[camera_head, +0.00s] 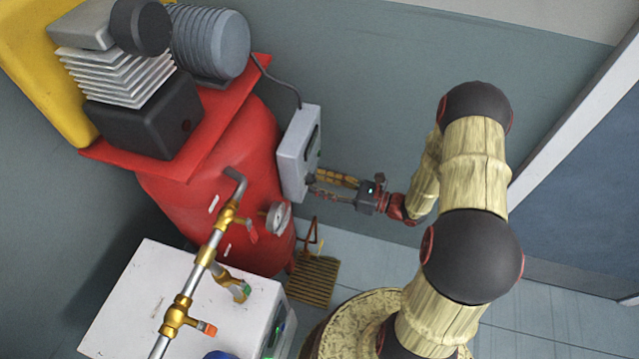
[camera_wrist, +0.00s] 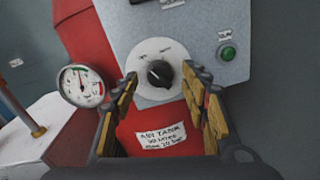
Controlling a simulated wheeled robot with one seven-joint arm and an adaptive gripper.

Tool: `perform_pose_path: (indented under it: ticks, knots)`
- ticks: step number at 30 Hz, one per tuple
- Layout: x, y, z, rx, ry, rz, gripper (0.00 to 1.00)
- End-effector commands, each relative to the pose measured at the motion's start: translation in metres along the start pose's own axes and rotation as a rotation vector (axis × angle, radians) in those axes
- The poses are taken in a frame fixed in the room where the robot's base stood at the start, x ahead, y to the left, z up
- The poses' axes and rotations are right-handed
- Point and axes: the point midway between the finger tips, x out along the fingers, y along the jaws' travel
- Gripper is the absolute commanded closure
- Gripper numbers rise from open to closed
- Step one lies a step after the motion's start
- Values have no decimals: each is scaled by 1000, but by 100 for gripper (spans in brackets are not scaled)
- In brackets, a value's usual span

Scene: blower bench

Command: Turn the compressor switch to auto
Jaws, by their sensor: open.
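The compressor (camera_head: 215,150) is a red upright tank with a motor and pump on top, at the left in the head view. A grey control box (camera_head: 294,155) is fixed to its right side. In the wrist view the box's face (camera_wrist: 200,50) carries the switch, a black knob (camera_wrist: 159,73) on a round white dial (camera_wrist: 146,52). The dial's lettering is too small to read. My gripper (camera_head: 313,184) is open and empty in front of the box's lower part. In the wrist view its fingers (camera_wrist: 166,90) stand either side of the knob, apparently not touching it.
A green button (camera_wrist: 228,53) sits right of the dial. A pressure gauge (camera_head: 277,217) is on the tank, left of my gripper. Brass-valved piping (camera_head: 205,255) rises over a white cabinet (camera_head: 140,290). The wall is behind; floor right of the tank is partly clear.

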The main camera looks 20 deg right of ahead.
Motion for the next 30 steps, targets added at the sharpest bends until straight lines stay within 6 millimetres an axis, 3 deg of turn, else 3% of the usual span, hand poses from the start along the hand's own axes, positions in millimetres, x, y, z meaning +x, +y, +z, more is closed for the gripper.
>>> perform_pose_path:
  ticks: [12,30]
  knots:
    - [8,0,0,0,0,0,55]
    - [8,0,0,0,0,0,89]
